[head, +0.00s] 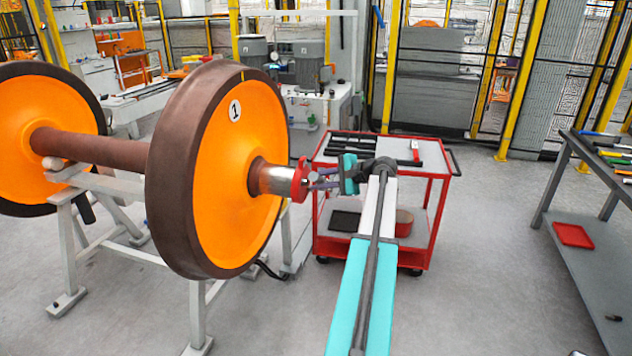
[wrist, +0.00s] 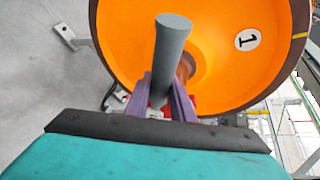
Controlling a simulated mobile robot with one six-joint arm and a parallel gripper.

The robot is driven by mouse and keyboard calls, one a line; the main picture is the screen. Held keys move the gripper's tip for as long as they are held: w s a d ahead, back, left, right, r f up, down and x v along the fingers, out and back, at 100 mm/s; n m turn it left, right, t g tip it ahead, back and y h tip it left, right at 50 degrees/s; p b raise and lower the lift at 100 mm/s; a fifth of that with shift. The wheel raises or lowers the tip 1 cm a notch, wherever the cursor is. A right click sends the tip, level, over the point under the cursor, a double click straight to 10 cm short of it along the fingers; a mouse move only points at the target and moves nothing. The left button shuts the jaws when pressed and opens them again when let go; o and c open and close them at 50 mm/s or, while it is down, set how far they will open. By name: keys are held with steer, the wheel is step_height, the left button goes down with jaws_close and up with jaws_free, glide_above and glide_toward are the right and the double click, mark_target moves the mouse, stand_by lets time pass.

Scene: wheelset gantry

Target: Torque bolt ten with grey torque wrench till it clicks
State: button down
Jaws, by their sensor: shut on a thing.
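My gripper (head: 322,179) is at the axle end of the wheelset, beside its red end piece (head: 300,180). In the wrist view its two purple fingers (wrist: 161,90) are shut on the grey torque wrench (wrist: 173,45), whose thick round grey end points up toward the camera. The far end of the wrench is hidden behind the fingers, so I cannot tell whether it sits on a bolt. The orange wheel (head: 240,150) with a brown rim carries a round label "1". Bolt ten cannot be made out in either view.
A red trolley (head: 372,245) stands just behind my gripper, with black trays and a red-handled tool on top. Pale trestles (head: 197,310) hold the wheelset. A grey workbench (head: 590,235) with tools is at the right. The floor between trolley and bench is clear.

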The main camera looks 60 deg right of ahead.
steer(key=shift+s+d, duration=0.3)
steer(key=shift+s, duration=0.65)
steer(key=shift+s+d, duration=0.3)
steer(key=shift+s, duration=0.65)
